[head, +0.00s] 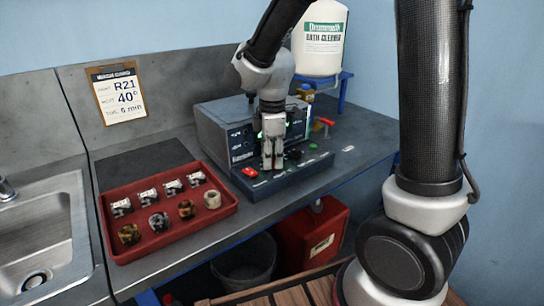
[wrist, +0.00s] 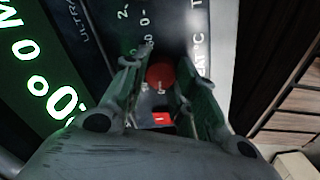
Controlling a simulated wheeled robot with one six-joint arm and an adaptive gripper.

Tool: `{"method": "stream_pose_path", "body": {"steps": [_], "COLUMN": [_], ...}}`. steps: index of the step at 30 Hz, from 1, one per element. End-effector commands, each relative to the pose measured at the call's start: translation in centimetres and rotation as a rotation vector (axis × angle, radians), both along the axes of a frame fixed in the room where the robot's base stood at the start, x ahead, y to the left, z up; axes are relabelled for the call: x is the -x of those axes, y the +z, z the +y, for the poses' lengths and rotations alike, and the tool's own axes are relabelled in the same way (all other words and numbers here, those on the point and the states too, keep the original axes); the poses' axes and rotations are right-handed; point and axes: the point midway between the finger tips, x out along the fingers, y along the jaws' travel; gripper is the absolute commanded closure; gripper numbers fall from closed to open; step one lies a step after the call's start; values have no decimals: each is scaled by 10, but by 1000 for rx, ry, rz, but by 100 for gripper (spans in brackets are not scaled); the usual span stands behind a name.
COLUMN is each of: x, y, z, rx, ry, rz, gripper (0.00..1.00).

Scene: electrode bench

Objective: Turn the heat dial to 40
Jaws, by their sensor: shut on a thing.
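My gripper (head: 272,163) reaches down to the control panel (head: 300,174) at the front of the grey bath unit. In the wrist view its two fingers (wrist: 162,85) are closed around a round red knob (wrist: 161,74), one on each side. Lettering ending in "AT °C" (wrist: 199,60) stands beside the knob, so this looks like the heat dial. In the head view the knob is hidden by the gripper. Parts of scale numbers show beside the fingers, but the dial's setting cannot be read.
A red switch (head: 250,172) and a black knob (head: 294,154) flank the gripper. A red tray (head: 160,248) with several small parts lies left. A card (head: 117,93) reads R21, 40°, 5 min. A white cleaner container (head: 319,40) stands behind. A sink (head: 38,235) is far left.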

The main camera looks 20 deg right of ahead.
Motion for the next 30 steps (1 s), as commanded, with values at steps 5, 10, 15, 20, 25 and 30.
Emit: {"method": "stream_pose_path", "body": {"steps": [5, 10, 15, 20, 25, 30], "x": [0, -1, -2, -2, -2, -3], "y": [0, 0, 0, 0, 0, 0], "z": [0, 0, 0, 0, 0, -1], "rx": [0, 0, 0, 0, 1, 1], "ry": [-97, -238, -401, -552, -714, -875], "rz": [0, 0, -1, -1, 0, 0], "gripper": [96, 96, 96, 96, 96, 96]}}
